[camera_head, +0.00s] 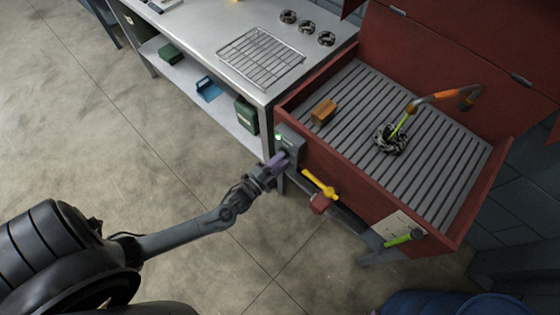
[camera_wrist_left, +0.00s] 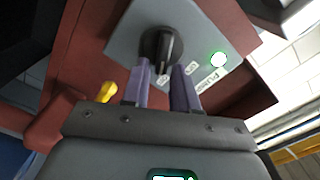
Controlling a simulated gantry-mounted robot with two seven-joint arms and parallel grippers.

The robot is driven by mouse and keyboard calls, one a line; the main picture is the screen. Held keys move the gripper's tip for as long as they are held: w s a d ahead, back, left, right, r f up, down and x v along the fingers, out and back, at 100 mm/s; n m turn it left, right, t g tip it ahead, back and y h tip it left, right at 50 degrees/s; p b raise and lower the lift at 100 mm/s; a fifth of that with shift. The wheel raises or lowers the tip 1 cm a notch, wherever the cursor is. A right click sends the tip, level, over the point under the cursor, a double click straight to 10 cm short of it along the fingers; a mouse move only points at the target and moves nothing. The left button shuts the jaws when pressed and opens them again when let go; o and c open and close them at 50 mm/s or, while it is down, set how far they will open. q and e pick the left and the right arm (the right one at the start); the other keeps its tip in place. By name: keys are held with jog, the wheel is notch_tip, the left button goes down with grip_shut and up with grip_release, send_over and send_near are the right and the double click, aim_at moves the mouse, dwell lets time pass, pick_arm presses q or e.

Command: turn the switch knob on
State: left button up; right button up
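The switch knob (camera_wrist_left: 160,48) is black and round with a raised grip bar, on a grey switch box (camera_head: 290,143) on the red casing's left front corner. A lamp (camera_wrist_left: 218,59) glows green beside it. In the left wrist view the bar points roughly up and down the picture. My left gripper (camera_head: 281,158) is at the box front; its two purple fingers (camera_wrist_left: 163,70) stand apart, with the tips at the knob's lower edge. A gap shows between the fingers; I cannot tell whether they touch the knob. In the head view the gripper hides the knob. My right gripper is out of view.
A yellow-handled valve (camera_head: 319,184) sticks out of the casing front, right of the box. A green handle (camera_head: 403,238) is further right. The slatted basin (camera_head: 350,120) holds a wooden block (camera_head: 323,111) and a hose. A metal table (camera_head: 205,35) adjoins at left.

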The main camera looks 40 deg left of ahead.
pick_arm(q)
jog(key=shift+o, duration=0.7)
jog(key=s+p, duration=0.1)
jog(key=s, duration=0.9)
jog(key=shift+s+a, duration=0.2)
jog(key=shift+s, duration=0.2)
jog(key=shift+s+d, duration=0.1)
